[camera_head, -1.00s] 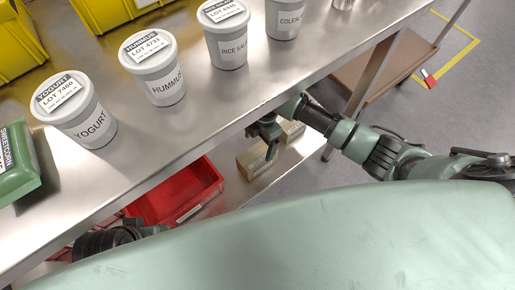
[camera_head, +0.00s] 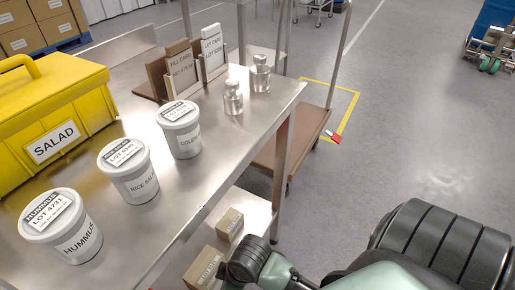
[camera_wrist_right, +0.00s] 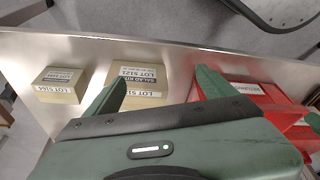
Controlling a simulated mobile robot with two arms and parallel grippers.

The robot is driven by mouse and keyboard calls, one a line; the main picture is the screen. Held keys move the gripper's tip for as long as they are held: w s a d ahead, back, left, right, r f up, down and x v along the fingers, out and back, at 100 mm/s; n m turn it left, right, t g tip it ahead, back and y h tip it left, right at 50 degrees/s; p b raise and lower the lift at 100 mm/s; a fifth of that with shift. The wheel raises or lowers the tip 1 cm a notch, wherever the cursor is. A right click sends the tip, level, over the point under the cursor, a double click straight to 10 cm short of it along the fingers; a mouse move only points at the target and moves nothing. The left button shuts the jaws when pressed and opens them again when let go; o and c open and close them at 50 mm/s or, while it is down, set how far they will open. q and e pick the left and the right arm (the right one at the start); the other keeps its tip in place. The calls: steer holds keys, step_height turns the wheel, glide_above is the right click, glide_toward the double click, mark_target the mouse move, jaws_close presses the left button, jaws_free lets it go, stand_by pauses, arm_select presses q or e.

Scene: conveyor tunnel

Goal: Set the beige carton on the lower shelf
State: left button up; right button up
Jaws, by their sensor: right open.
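Two beige cartons are on the lower metal shelf (camera_wrist_right: 165,52). The nearer, larger one (camera_head: 204,268) also shows in the right wrist view (camera_wrist_right: 140,78), with a salad kit label and a lot number. The smaller one (camera_head: 230,223) is at the left in the right wrist view (camera_wrist_right: 60,84), with a gap between them. My right gripper (camera_wrist_right: 158,76) is open. Its left finger overlaps the larger carton in the picture, and its right finger is near the red bin; contact cannot be told. In the head view my right wrist hides its fingers. My left gripper is not in view.
A red bin (camera_wrist_right: 262,95) stands on the lower shelf beside the larger carton. The upper tabletop (camera_head: 205,185) overhangs this shelf and carries several tubs, metal weights (camera_head: 233,97) and a yellow crate (camera_head: 50,130). A table leg (camera_head: 281,165) stands near the smaller carton.

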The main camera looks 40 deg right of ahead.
steer(key=s+d+r+m+h, duration=0.1)
steer(key=s+d+m, duration=0.4)
steer(key=d, duration=0.1)
steer(key=shift+d+r+t+h, duration=0.2)
steer(key=shift+t+h, duration=0.1)
steer(key=shift+h, duration=0.1)
steer(key=shift+s, duration=0.1)
